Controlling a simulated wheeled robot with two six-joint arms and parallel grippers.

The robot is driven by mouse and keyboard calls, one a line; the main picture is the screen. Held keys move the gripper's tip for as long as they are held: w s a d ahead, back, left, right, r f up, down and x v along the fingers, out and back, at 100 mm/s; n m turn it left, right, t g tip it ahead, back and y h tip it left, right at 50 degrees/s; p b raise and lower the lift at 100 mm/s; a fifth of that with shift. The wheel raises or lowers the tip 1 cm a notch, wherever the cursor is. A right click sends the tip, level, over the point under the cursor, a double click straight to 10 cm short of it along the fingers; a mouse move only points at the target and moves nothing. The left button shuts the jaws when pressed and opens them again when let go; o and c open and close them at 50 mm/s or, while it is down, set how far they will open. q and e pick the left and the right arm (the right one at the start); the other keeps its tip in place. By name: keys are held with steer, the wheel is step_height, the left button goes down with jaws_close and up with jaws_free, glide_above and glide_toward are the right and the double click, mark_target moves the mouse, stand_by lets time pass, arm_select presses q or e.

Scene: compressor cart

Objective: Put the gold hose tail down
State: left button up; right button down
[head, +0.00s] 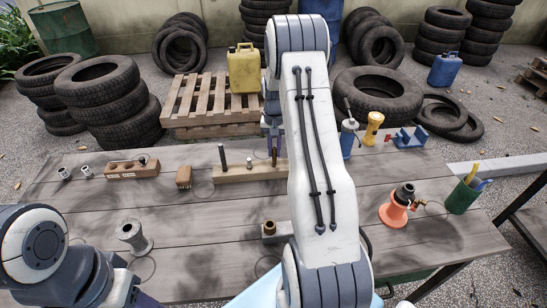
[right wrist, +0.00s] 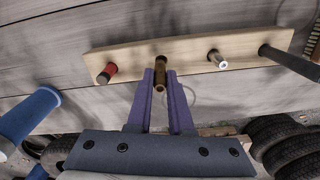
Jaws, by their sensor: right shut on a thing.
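The gold hose tail (right wrist: 161,76) is between the purple fingers of my right gripper (right wrist: 161,80) in the right wrist view. The gripper is shut on it. Its far end overlaps the pale wooden board (right wrist: 188,61); I cannot tell whether it touches or sits in it. In the head view my right gripper (head: 274,150) is at the board (head: 232,175), beside my arm, and the hose tail is hard to make out. My left gripper's (head: 146,299) base shows at the bottom left; its fingertips are cut off.
On the board stand a red-ended fitting (right wrist: 107,73), a metal fitting (right wrist: 216,58) and a dark post (head: 222,157). A metal spool (head: 135,238), a brush (head: 184,177), an orange stand (head: 394,211) and a green cup (head: 463,196) are on the table. My right arm hides the middle.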

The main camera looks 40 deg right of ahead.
mark_target(274, 163)
steer(key=shift+w+f+p, duration=0.15)
steer(key=shift+f+p, duration=0.15)
steer(key=shift+f, duration=1.75)
steer(key=shift+f, duration=0.1)
steer(key=shift+f, duration=0.15)
steer(key=c, duration=0.8)
jaws_free()
